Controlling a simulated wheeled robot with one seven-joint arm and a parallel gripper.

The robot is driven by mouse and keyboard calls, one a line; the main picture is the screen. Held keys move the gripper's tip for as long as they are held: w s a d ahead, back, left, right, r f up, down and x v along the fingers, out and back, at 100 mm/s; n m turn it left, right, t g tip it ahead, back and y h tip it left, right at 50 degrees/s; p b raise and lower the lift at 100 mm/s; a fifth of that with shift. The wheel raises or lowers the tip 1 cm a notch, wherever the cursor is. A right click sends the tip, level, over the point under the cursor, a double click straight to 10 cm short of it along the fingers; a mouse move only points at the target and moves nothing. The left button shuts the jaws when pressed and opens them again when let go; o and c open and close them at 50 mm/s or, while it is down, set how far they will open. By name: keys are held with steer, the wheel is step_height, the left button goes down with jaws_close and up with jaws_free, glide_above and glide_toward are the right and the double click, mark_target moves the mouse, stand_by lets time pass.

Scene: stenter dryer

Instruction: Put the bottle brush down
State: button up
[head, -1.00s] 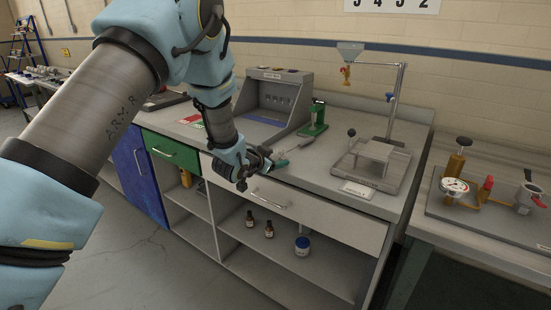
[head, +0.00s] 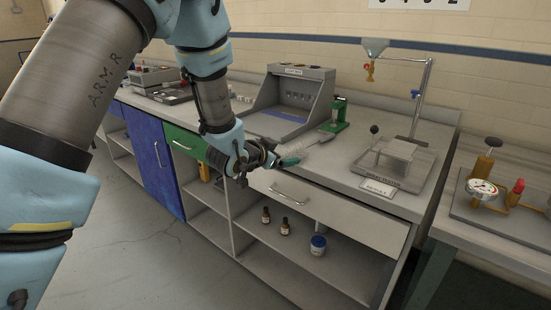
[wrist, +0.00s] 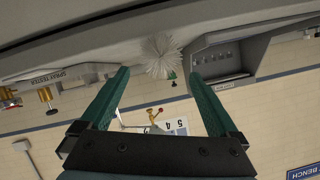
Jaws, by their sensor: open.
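The bottle brush (head: 297,147) shows pale bristles on the bench top in the head view, just beyond the fingers. In the wrist view its bristle head (wrist: 160,55) appears as a white, spiky burst between and past the fingertips. My gripper (head: 288,163) is at the bench's front edge, above the white drawer. In the wrist view my gripper (wrist: 160,76) has its two green fingers wide apart, with nothing clasped between them. The brush's handle is hard to make out, and I cannot tell whether a finger touches the bristles.
A grey booth (head: 290,98) and a green stand (head: 339,112) stand behind the brush. A funnel stand on a grey base (head: 395,165) is to the right. Small bottles and a blue-lidded jar (head: 318,245) sit on the shelf below.

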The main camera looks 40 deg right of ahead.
steer(key=shift+b+v, duration=0.35)
steer(key=shift+v, duration=1.8)
